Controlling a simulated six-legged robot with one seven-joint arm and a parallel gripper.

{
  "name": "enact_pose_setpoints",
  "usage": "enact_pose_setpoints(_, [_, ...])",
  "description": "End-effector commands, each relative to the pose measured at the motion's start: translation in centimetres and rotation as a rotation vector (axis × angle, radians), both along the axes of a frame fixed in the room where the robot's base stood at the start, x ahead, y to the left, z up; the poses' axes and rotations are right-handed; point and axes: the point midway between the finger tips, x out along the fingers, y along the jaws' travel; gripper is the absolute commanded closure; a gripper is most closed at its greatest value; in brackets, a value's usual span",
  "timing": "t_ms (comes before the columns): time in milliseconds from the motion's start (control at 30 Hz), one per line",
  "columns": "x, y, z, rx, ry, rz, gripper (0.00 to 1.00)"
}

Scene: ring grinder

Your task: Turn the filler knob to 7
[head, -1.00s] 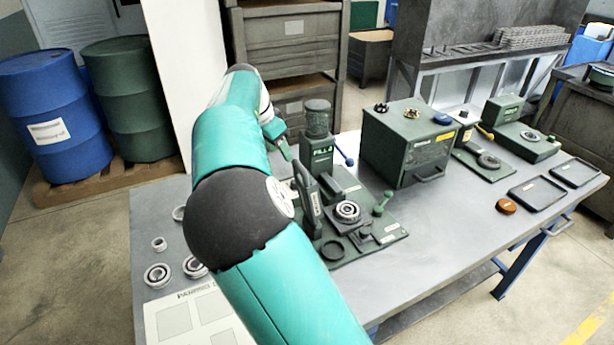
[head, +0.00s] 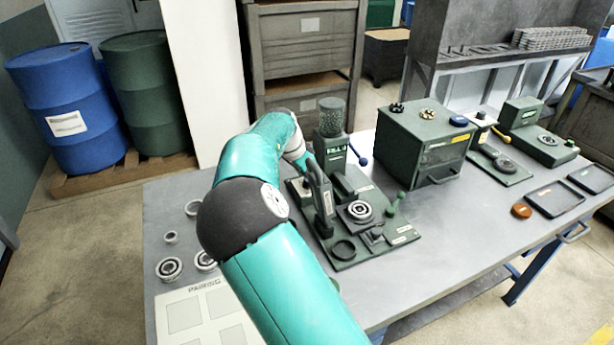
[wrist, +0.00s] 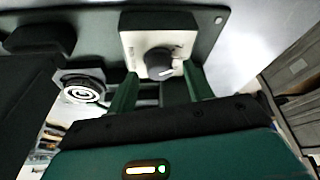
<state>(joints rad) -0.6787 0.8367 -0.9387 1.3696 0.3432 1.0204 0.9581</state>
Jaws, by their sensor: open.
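In the wrist view a dark round knob (wrist: 158,64) sits on a pale dial face on a dark block. A light mark shows at its right side. The dial numbers are too blurred to read. My gripper (wrist: 160,90) is open, with its two green fingers apart on either side just below the knob; I cannot tell whether they touch it. In the head view the filler (head: 331,135) stands upright with a speckled clear hopper on top and a lit green display.
The base plate beside the filler holds a bearing ring (head: 359,211) and a green-knobbed lever (head: 393,205). A blue-knobbed lever (head: 363,161) sticks out at the filler's right. A green box (head: 422,145) stands farther right. Loose rings (head: 170,268) lie at the left.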

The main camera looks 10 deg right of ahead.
Motion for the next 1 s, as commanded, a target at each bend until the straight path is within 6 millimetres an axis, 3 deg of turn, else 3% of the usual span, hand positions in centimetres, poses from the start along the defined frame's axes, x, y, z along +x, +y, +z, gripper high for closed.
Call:
enact_pose_setpoints(367, [0.14,-0.23,-0.73,0.000,-0.001,0.000,0.49])
enact_pose_setpoints(600, [0.14,-0.22,-0.70,0.000,-0.001,0.000,0.94])
enact_pose_setpoints(767, [0.12,-0.28,-0.63,0.002,-0.002,0.025,0.93])
enact_pose_setpoints(1000, [-0.02,-0.42,-0.60,0.005,-0.002,0.202,0.93])
